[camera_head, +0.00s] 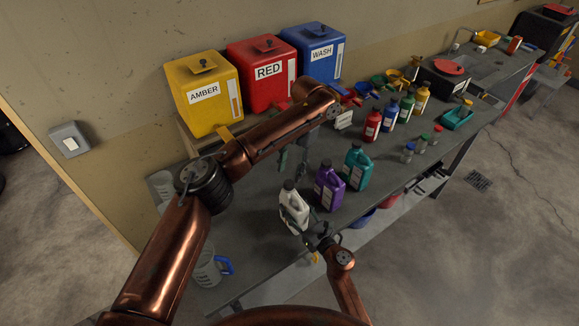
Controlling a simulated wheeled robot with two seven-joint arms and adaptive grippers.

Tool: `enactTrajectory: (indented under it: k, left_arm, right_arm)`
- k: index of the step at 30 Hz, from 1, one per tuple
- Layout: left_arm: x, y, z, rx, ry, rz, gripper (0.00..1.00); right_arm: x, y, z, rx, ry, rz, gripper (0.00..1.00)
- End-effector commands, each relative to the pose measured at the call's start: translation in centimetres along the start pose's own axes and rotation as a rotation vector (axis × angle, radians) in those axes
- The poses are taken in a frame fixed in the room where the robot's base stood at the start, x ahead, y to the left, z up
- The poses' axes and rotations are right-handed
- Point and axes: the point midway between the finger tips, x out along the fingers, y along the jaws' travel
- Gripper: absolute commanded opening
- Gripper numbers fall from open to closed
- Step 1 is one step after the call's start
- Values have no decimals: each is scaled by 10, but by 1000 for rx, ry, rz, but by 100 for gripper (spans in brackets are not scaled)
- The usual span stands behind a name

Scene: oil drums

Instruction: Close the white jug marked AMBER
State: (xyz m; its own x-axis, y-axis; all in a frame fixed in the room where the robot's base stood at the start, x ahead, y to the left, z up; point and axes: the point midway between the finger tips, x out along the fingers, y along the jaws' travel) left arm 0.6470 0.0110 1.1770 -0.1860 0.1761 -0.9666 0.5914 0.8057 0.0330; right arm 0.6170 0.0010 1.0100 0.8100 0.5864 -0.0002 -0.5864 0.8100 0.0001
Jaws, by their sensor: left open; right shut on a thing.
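The white jug (294,209) stands near the front edge of the bench. A dark cap (289,185) shows at its top; I cannot tell how firmly it sits, and the jug's label is too small to read. My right gripper (312,233) is shut on the jug's lower right side. My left gripper (293,170) is open and points down above the bench, behind the jug and apart from it. My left arm hides part of the bench behind.
A purple jug (328,188) and a teal jug (356,168) stand right of the white jug. Yellow AMBER (204,92), red RED (268,71) and blue WASH (320,52) containers line the wall. Several small bottles stand farther right. A clear pitcher (206,270) is at the front left.

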Motion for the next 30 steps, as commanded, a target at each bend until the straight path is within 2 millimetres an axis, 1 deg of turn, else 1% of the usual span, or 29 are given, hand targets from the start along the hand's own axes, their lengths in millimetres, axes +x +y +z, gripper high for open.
enactTrajectory:
  k: [5,14,30]
  left_arm:
    - [-4,3,0,-286,-28,-4,41]
    - [-10,5,1,-858,-78,-37,41]
    - [-20,6,-4,-1880,-105,-165,41]
  right_arm:
    - [0,0,0,0,1,-1,0]
    - [0,0,0,0,1,-1,0]
    - [0,0,0,0,0,-1,0]
